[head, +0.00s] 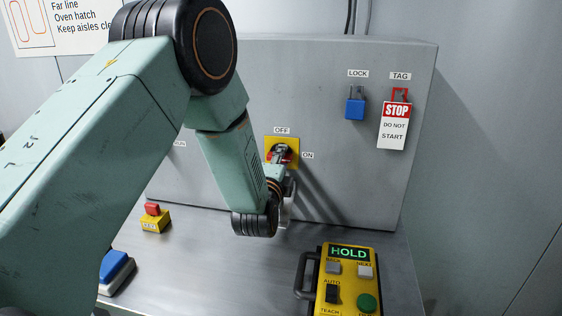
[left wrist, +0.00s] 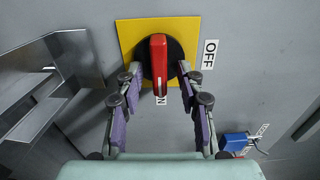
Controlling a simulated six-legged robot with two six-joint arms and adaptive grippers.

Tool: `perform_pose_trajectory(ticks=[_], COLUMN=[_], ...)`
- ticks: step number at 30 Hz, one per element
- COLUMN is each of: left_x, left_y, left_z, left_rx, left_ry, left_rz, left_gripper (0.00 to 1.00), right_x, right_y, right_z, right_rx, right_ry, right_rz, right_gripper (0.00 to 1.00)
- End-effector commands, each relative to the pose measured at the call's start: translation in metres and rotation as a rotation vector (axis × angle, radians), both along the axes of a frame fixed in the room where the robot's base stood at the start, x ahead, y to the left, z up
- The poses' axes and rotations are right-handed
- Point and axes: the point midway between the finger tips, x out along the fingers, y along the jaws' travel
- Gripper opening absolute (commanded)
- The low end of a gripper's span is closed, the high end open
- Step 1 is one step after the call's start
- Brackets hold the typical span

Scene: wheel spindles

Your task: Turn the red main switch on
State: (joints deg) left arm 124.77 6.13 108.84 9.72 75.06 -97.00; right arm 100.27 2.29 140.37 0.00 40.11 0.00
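The red main switch handle (left wrist: 159,62) sits on a black disc over a yellow plate (left wrist: 128,38) on the grey cabinet front. In the left wrist view the handle lies in line with the ON label (left wrist: 160,100), whose start it partly covers; the OFF label (left wrist: 209,54) is off to its side. My left gripper (left wrist: 160,74) is open, with one finger on each side of the handle and a visible gap to each. In the head view my left gripper (head: 280,160) is at the yellow plate (head: 293,144) and hides most of the handle. My right gripper is not in view.
A blue padlock (head: 355,109) and a STOP tag (head: 394,125) hang on the cabinet at the right. A yellow pendant (head: 325,262) reading HOLD lies on the metal shelf (head: 220,275). A red-and-yellow button box (head: 154,222) and a blue-topped object (head: 115,266) are at the left.

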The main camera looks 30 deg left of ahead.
Motion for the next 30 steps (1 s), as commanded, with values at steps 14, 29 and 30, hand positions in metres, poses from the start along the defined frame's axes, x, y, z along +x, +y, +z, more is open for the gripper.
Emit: perform_pose_trajectory(ticks=[14,29,30], left_x=[-0.035,-0.111,-0.113], left_y=[-0.009,-0.029,-0.029], left_z=[0.0,-0.001,0.0], left_rx=[0.0,0.0,0.0], left_ry=[0.003,0.002,0.0], left_rz=[-0.001,-0.001,0.0], left_gripper=[0.38,0.38,0.38], right_x=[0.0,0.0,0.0], right_y=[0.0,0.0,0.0], right_z=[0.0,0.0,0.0], right_rx=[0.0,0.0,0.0], right_ry=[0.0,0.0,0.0], right_rz=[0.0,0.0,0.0], right_gripper=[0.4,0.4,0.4])
